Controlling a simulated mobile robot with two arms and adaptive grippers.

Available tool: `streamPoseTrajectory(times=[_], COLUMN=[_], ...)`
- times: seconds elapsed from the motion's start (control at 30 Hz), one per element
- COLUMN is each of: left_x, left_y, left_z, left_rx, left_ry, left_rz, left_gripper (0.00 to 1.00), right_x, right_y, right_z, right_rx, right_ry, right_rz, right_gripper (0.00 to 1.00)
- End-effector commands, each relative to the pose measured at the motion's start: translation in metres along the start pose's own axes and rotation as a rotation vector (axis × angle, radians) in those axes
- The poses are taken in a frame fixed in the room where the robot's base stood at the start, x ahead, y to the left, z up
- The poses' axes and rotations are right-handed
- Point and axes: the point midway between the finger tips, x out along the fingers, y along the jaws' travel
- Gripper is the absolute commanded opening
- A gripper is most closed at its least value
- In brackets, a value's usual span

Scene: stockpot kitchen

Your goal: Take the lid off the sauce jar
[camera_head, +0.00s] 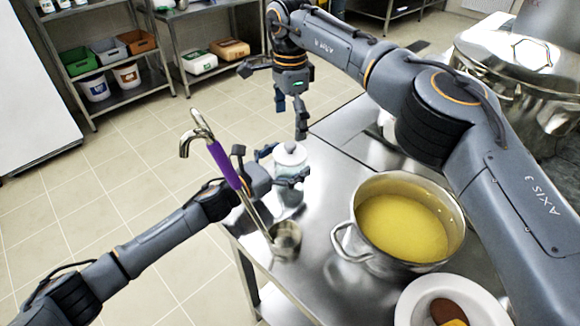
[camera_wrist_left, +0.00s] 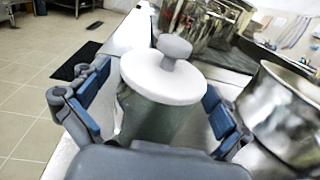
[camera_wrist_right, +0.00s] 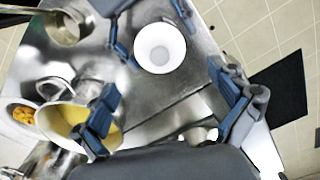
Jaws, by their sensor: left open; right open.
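The sauce jar (camera_head: 289,190) stands upright on the steel table, its white lid (camera_head: 290,154) with a round knob seated on top. The left wrist view shows the lid (camera_wrist_left: 163,80), its grey knob (camera_wrist_left: 174,47) and the greenish jar body (camera_wrist_left: 150,122) between my left fingers. My left gripper (camera_head: 284,166) is open, one finger on each side of the jar; contact is unclear. My right gripper (camera_head: 291,118) is open and empty above and beyond the jar, fingers pointing down. In the right wrist view the lid (camera_wrist_right: 160,48) lies ahead, between and beyond the right fingers.
A pot of yellow soup (camera_head: 402,226) stands right of the jar. A ladle with a purple handle (camera_head: 224,165) stands in a small metal container (camera_head: 286,242) close to my left forearm. A white bowl (camera_head: 410,302) is at the near edge. A large stockpot (camera_head: 520,90) stands behind.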

Motion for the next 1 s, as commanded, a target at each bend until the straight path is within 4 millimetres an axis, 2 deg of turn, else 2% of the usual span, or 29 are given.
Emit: streamPoseTrajectory(times=[0.03, 0.4, 0.43, 0.67, 1.0], left_x=[0.0, 0.0, 0.0, -0.001, -0.001], left_y=[0.0, 0.0, 0.0, 0.0, 0.001], left_z=[0.0, 0.0, 0.0, 0.0, 0.0], left_rx=[0.0, 0.0, 0.0, 0.0, 0.0], left_ry=[0.0, 0.0, 0.0, 0.0, 0.0], left_rz=[0.0, 0.0, 0.0, 0.001, 0.001], left_gripper=[0.96, 0.2, 0.18, 0.18, 0.18], right_x=[0.0, 0.0, 0.0, 0.0, -0.014], right_y=[0.0, 0.0, 0.0, 0.004, 0.026], right_z=[0.0, 0.0, 0.0, 0.004, 0.02], right_rx=[0.0, 0.0, 0.0, -0.099, -0.605], right_ry=[0.0, 0.0, 0.0, 0.032, 0.223], right_rz=[0.0, 0.0, 0.0, -0.007, -0.094], right_gripper=[0.97, 0.97, 0.99, 1.0, 1.0])
